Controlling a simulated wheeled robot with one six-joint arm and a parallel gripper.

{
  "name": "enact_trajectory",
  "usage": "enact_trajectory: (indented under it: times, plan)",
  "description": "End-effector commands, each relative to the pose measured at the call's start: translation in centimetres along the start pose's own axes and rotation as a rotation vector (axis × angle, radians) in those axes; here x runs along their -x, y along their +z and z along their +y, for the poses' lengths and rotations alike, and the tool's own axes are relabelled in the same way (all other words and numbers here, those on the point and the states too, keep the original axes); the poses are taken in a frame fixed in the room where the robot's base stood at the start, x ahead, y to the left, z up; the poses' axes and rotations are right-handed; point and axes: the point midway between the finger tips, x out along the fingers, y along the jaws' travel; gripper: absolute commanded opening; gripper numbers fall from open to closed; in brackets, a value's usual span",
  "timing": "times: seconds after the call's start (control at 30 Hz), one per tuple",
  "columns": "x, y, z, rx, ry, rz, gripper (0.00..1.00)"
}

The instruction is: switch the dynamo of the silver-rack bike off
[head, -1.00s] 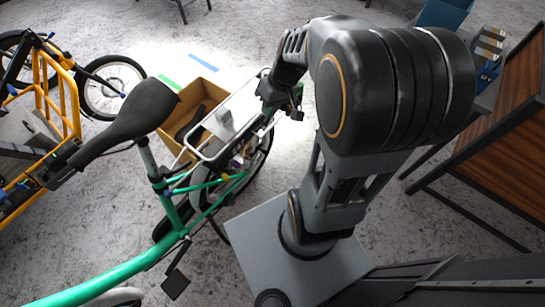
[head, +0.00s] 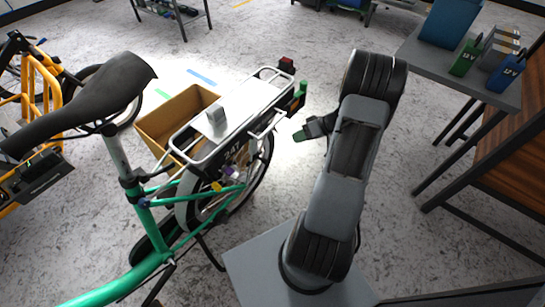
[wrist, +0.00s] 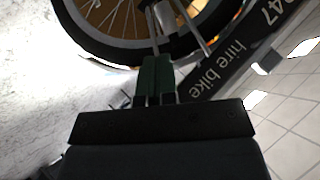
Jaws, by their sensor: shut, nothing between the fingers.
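The green bike (head: 150,235) has a silver rack (head: 235,108) over its rear wheel (head: 258,168). A plate marked 247 (head: 231,155) hangs below the rack; the wrist view shows "hire bike" on it (wrist: 222,70). Small purple (head: 231,170) and yellow (head: 216,187) parts show by the wheel; I cannot tell whether either belongs to the dynamo. My gripper (head: 298,136) is beside the rack's right side, behind the wheel and apart from it. In the wrist view its dark green fingers (wrist: 155,72) are shut and empty, pointing at the wheel's tyre and spokes (wrist: 125,22).
A cardboard box (head: 165,125) stands on the floor left of the rack. A yellow bike (head: 42,80) is at the left. A table with blue and green boxes (head: 440,62) stands at the right. Floor behind the wheel is clear.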

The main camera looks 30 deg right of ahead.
Motion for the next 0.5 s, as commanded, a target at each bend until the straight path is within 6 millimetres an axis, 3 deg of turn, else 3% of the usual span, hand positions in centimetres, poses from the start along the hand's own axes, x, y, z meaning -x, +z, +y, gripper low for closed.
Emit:
enact_trajectory:
  times: [0.23, 0.5]
  plan:
    - [-1.1, 0.1, 0.0, 0.000, -0.003, -0.003, 0.00]
    - [-6.0, 0.2, 0.0, 0.000, -0.004, -0.005, 0.00]
